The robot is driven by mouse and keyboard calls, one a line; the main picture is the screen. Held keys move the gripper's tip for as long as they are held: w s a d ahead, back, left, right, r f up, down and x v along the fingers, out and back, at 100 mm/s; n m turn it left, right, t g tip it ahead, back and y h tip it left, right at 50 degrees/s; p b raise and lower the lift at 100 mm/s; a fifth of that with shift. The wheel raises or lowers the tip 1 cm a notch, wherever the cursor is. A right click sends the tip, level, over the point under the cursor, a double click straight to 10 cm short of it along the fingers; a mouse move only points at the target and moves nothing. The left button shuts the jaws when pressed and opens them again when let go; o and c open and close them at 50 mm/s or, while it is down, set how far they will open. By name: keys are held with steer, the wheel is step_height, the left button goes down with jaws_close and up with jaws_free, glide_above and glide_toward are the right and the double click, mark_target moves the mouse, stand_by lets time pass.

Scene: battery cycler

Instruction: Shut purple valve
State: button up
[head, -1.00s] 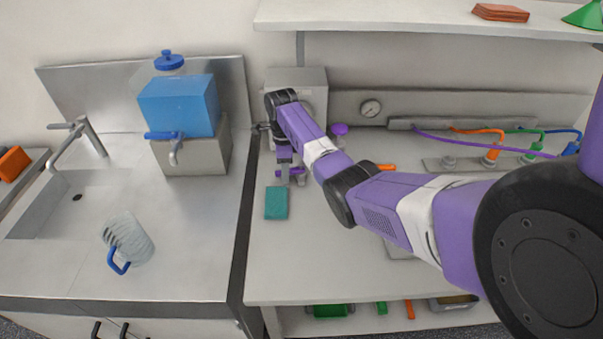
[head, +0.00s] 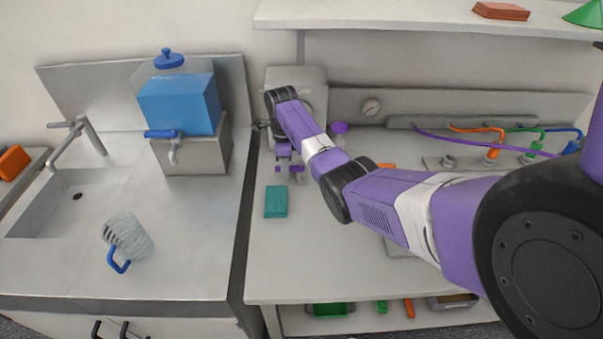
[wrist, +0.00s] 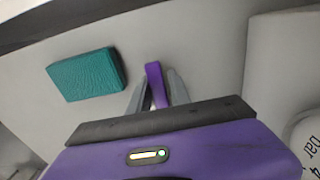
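A narrow purple lever, which looks like the purple valve's handle (wrist: 154,82), stands between the two grey fingers of my gripper (wrist: 158,88) in the wrist view. The fingers are apart, one on each side of the lever. A thin gap seems to show beside it, and I cannot tell whether either finger touches it. In the head view my gripper (head: 290,168) is low over the bench's left end, in front of a grey box. Small purple parts show around it there, and the valve's body is mostly hidden.
A teal block (head: 276,201) lies on the bench just in front of my gripper, also in the wrist view (wrist: 86,75). The grey box (head: 308,84) stands behind. A purple knob-like part (head: 339,127) is right of my wrist.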

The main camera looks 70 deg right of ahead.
steer(key=shift+d, duration=0.1)
steer(key=shift+o, duration=1.2)
step_height(320, 180, up, 3)
steer(key=shift+r+p, duration=0.1)
steer(key=shift+p, duration=1.1)
steer(key=shift+w+d+r, duration=0.1)
steer(key=shift+r, duration=2.3)
